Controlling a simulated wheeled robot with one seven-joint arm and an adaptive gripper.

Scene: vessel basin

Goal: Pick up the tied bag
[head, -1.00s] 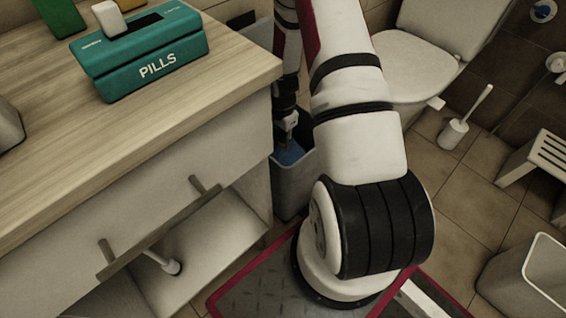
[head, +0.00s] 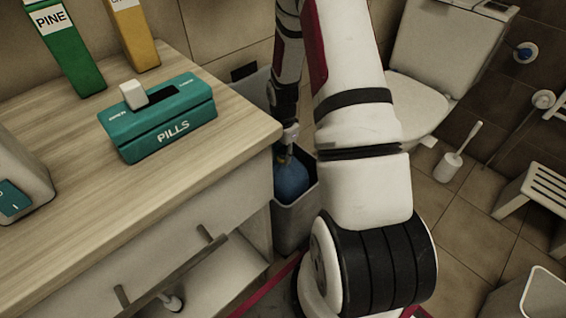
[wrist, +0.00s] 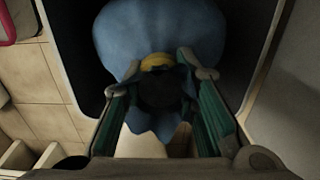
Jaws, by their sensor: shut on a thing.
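The tied bag is blue with a yellow tie at its neck. In the head view the bag (head: 291,181) sits in the mouth of a grey bin (head: 297,229) beside the cabinet, partly hidden by the bin wall and my arm. In the wrist view the bag (wrist: 165,32) fills the top middle, with the dark bin interior around it. My gripper (wrist: 166,80) is shut on the bag's gathered neck, just by the yellow tie (wrist: 158,61). In the head view my gripper (head: 288,136) shows only in part above the bag.
A wooden-topped cabinet (head: 235,135) with a teal pill box (head: 160,125) stands close on the left. A toilet (head: 420,95), a toilet brush (head: 450,163) and a slatted stool (head: 530,190) are at the right. Tiled floor (head: 465,215) is clear between them.

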